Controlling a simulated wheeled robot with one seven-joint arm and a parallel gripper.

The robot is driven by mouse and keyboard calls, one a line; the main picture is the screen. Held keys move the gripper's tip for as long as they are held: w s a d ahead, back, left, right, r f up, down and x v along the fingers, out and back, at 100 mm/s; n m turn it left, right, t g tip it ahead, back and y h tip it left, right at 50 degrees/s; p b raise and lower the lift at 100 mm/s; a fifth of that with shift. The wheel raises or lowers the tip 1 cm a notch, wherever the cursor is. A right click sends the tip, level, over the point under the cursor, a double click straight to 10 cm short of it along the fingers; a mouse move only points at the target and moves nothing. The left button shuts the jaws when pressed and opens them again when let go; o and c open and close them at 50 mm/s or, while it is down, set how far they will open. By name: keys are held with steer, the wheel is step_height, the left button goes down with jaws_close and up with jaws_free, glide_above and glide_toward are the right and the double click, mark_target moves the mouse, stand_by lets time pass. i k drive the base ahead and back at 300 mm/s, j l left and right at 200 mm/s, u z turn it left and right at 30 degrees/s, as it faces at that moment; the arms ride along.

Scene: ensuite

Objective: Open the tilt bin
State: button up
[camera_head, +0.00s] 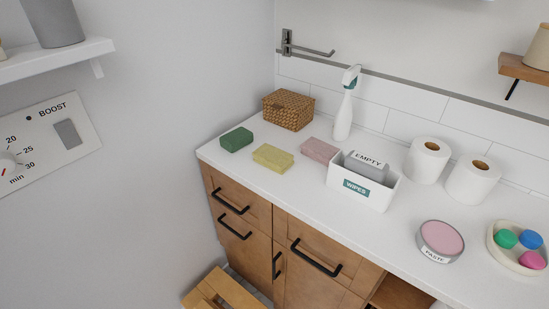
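A wooden cabinet stands under the white counter. Its wide front (334,283) has a black horizontal bar handle (315,259) near the top and looks flush and closed; this may be the tilt bin, but no label shows. To its left are two stacked fronts with black handles (234,201), also closed. A short upright handle (277,265) sits between them and the wide front. The lower parts of the cabinet are cut off by the picture's bottom edge. My gripper is not in view.
A wooden stool (224,291) stands before the cabinet at lower left. An open compartment (398,293) lies right of the wide front. The counter (350,228) holds sponges, a basket, a spray bottle, a wipes box (372,201), paper rolls and a paste tin (440,241).

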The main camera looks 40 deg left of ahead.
mark_target(254, 248)
steer(key=u, duration=1.35)
steer(key=i+j+z, duration=0.15)
steer(key=i+j, duration=0.25)
steer(key=i, duration=0.1)
